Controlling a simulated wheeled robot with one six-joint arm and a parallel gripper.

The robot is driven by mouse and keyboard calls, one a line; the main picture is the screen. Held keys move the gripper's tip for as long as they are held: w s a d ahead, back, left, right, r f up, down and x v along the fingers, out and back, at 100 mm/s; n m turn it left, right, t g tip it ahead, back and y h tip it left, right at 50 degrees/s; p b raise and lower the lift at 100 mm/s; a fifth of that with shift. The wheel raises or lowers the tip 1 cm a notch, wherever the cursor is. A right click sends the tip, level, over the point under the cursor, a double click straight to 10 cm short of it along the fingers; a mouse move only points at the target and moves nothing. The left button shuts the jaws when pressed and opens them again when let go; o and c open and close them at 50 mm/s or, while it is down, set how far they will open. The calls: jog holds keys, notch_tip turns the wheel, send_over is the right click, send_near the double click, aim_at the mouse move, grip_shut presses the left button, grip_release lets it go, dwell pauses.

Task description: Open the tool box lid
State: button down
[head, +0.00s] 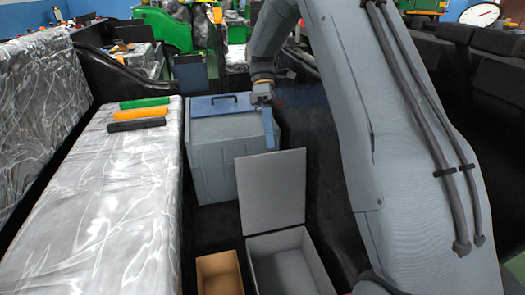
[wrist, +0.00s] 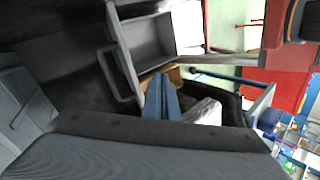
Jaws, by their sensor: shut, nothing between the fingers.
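A grey box (head: 290,268) stands on the floor at the bottom centre of the head view. Its flat lid (head: 272,190) stands upright at the back edge, and the pale inside shows empty. I take this as the tool box. My gripper (head: 268,138) is shut and empty, just above and behind the lid's top edge; I cannot tell whether it touches. In the wrist view the blue fingers (wrist: 161,95) are together with nothing between them. A second box, grey-blue (head: 212,155) with a blue top and black handle, stands behind to the left, its top closed.
A small open brown box (head: 219,273) stands left of the grey box. A long silvery bench (head: 125,205) carries green, orange and black bars at its far end. Dark seats (head: 490,85) stand at the right. My arm covers much of the right side.

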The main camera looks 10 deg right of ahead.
jog(key=s+d+r+m+t, duration=0.15)
jog(key=s+m+t, duration=0.55)
jog(key=s+m, duration=1.3)
jog(key=w+a+r+n+t+p, duration=0.1)
jog(key=w+r+n+p, duration=0.15)
jog(key=w+p, duration=0.6)
jog(key=w+r+n+t+p, duration=0.15)
jog(key=w+n+p, duration=0.35)
jog(key=w, duration=0.6)
jog(key=w+a+f+m+t+p, duration=0.1)
jog(key=w+f+m+p, duration=0.1)
jog(key=w+f+p, duration=0.4)
notch_tip(320, 180, down, 8)
jog(key=p, duration=0.3)
jog(key=shift+a+p, duration=0.15)
jog(key=shift+p, duration=0.15)
jog(key=shift+n, duration=0.25)
